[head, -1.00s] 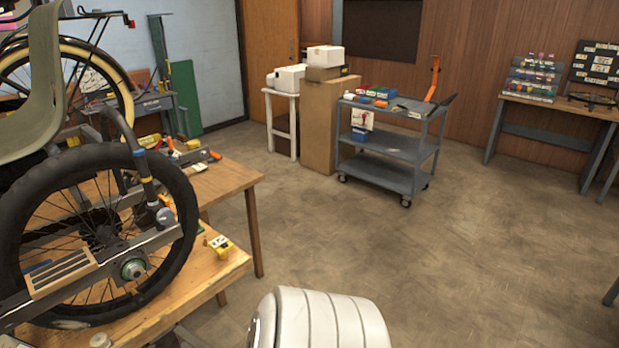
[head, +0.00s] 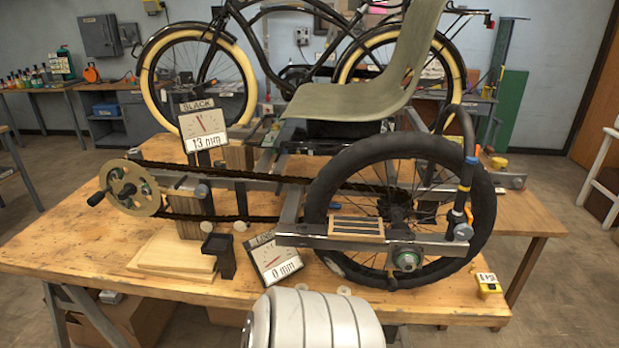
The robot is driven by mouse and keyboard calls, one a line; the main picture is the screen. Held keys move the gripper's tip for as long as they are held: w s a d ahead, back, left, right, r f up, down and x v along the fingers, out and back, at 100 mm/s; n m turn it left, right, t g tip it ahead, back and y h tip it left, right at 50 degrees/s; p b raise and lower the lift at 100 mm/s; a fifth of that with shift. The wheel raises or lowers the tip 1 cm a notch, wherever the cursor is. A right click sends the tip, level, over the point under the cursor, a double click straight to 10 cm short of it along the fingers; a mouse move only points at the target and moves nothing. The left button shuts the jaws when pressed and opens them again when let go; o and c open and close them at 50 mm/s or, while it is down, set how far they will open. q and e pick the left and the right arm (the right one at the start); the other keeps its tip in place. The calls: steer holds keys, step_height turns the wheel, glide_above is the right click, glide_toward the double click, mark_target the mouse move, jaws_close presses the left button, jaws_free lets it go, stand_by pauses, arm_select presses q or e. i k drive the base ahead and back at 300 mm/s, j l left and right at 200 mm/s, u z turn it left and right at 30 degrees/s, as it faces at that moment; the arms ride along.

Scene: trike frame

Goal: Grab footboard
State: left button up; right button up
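A small slatted wooden board (head: 356,228) with dark strips is fixed on the grey side rail in front of the trike's black wheel (head: 330,200). A plain flat wooden board (head: 172,252) lies on the workbench at the left, below the chain. Neither is labelled, so I cannot tell for sure which is the footboard; the slatted one looks most like a foot rest. The trike frame, with a grey-green seat (head: 365,75), stands on the wooden workbench (head: 90,235). Neither of my grippers is in view.
A crank wheel with chain (head: 130,188) sticks out at the left. Two gauge cards, "13 mm" (head: 203,125) and "0 mm" (head: 275,260), and a black post (head: 219,255) stand near the rail. A bicycle (head: 250,50) stands behind.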

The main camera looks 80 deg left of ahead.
mark_target(342, 227)
steer(key=u, duration=1.9)
